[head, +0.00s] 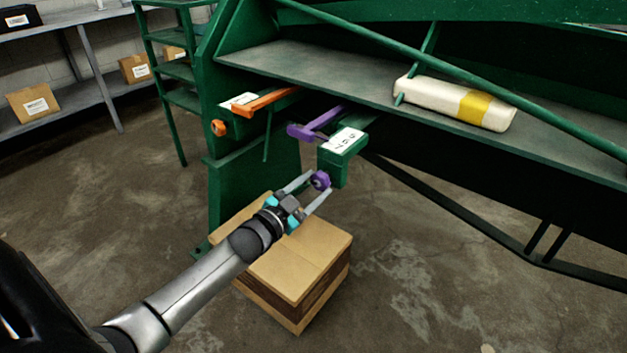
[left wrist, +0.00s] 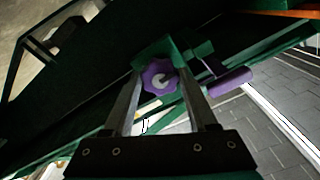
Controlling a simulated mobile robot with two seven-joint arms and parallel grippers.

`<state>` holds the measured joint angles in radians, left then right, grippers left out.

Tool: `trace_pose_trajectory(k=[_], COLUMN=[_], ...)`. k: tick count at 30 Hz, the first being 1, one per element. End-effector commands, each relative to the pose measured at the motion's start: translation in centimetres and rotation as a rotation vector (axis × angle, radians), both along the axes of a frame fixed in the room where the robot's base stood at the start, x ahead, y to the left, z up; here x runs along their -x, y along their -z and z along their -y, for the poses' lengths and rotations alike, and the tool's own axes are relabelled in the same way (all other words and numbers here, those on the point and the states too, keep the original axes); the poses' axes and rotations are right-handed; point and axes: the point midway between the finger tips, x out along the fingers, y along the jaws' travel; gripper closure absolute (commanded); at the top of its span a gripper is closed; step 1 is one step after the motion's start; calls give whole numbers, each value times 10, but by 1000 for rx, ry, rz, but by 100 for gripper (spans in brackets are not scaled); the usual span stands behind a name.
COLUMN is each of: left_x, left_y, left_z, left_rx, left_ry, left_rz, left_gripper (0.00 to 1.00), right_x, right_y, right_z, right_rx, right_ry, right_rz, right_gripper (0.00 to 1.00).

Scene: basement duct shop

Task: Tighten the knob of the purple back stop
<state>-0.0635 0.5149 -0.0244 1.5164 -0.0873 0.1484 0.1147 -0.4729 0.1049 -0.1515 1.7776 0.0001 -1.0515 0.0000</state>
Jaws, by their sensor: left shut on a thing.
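The purple back stop (head: 316,126) is a T-shaped bar on the green machine, behind a green block with a white label (head: 344,141). Its purple knob (head: 320,180) is on the lower front of that block. My left gripper (head: 315,186) comes up from the lower left, with its fingers on either side of the knob, shut on it. In the left wrist view the lobed knob (left wrist: 158,79) with a pale centre shows between the fingertips, and the purple bar (left wrist: 230,82) is to its right. My right gripper is not in view.
An orange stop (head: 264,101) with its own orange knob (head: 218,128) sits to the left. A white roll with a yellow band (head: 455,103) lies on the machine's shelf. Floor at front right is clear.

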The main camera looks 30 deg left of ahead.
Motion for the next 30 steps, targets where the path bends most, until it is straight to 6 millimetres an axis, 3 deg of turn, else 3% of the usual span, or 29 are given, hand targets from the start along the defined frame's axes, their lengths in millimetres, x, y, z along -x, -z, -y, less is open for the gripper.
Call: trace_pose_trajectory(k=[6,15,30], left_x=[0,0,0], left_y=[-1,-1,0], left_z=[1,0,-1], left_rx=[-203,-489,-963], left_ry=[1,1,1], left_rz=[16,38,75], left_gripper=[98,98,98], right_x=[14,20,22], right_y=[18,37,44], right_z=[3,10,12], right_rx=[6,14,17], right_ry=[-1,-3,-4], right_rz=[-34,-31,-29], right_gripper=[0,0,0])
